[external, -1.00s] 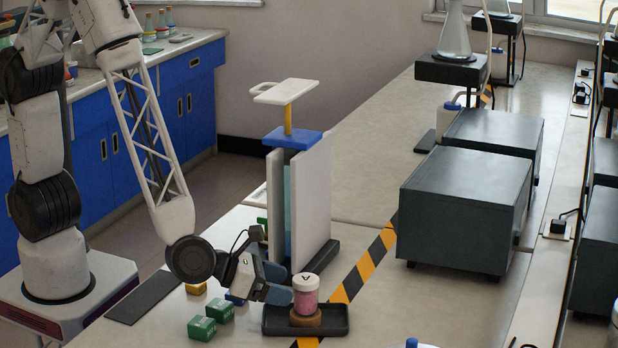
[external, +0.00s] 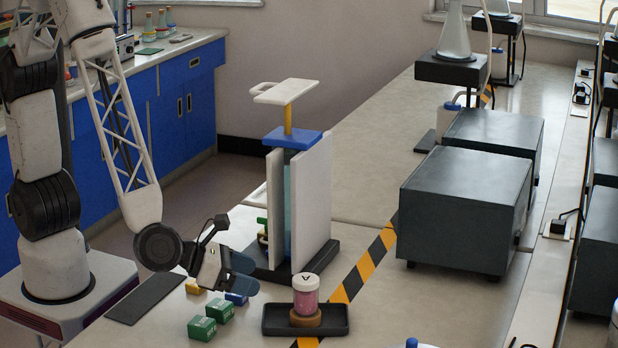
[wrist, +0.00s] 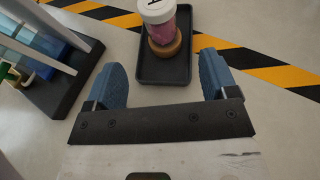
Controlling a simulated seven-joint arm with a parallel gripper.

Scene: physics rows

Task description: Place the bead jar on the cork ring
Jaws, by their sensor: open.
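The bead jar (external: 306,293), pink with a white lid marked with a dark letter, stands upright on the cork ring (external: 305,318). The ring sits in a black tray (external: 338,325). In the wrist view the jar (wrist: 160,30) and cork ring (wrist: 166,50) show at the top, ahead of the fingers, in the tray (wrist: 165,73). My gripper (external: 245,275) is left of the jar and apart from it. In the wrist view my gripper (wrist: 160,80) has its two blue fingers wide apart with nothing between them.
A tall stand with white panels (external: 313,200) rises behind the tray. Dark grey cabinets (external: 465,210) stand at right. The bench between them and the tray is clear.

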